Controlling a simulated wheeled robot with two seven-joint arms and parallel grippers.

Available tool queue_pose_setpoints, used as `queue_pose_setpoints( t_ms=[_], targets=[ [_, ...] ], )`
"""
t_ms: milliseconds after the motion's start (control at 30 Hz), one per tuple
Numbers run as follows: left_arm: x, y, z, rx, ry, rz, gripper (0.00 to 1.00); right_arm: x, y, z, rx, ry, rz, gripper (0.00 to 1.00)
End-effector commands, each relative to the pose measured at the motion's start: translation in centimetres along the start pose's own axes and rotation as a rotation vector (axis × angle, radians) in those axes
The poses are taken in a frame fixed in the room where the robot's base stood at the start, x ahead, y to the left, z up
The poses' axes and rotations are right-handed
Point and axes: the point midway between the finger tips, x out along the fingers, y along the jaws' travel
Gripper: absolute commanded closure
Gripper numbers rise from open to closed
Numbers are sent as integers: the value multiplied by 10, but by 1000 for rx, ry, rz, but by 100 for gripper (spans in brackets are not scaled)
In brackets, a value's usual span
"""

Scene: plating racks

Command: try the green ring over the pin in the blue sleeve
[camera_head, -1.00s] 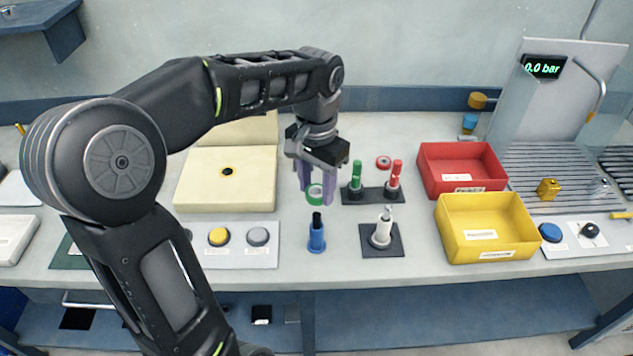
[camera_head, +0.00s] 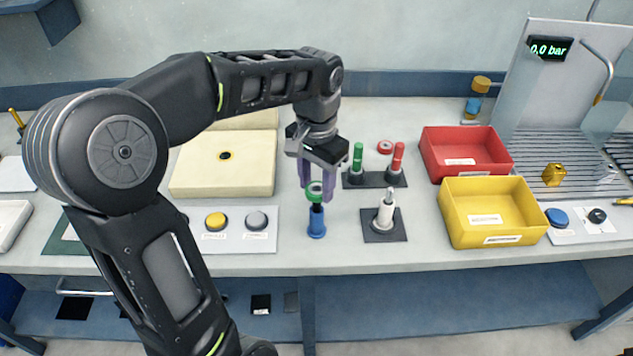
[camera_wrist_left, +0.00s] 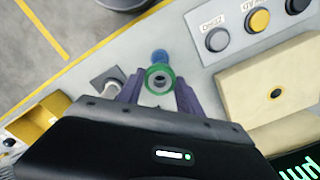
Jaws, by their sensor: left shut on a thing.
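My left gripper (camera_head: 317,192) is shut on the green ring (camera_head: 314,190), which it holds between its purple fingers. The blue sleeve (camera_head: 317,225) stands upright on the bench with a dark pin (camera_head: 317,207) sticking up from it. The ring is at the top of the pin in the head view; I cannot tell whether it is around the pin or just above it. My right gripper is not in view.
A white post on a dark base (camera_head: 370,236) stands right of the sleeve. Behind it is a dark rack (camera_head: 375,181) with green and red handles, and a red ring (camera_head: 384,147). A red bin (camera_head: 430,160) and yellow bin (camera_head: 445,220) stand right. Buttons (camera_head: 215,221) lie left.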

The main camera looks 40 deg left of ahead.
Motion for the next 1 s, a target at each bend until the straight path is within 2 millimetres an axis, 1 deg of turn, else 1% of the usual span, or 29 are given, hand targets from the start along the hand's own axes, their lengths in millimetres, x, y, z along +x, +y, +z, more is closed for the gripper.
queue_pose_setpoints(
  t_ms=[267,600,1000],
  targets=[
    [0,0,0,0,1,0,90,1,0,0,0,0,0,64],
    [6,0,0,0,0,0,90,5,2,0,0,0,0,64],
    [5,0,0,0,0,0,90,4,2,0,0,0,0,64]
  ],
)
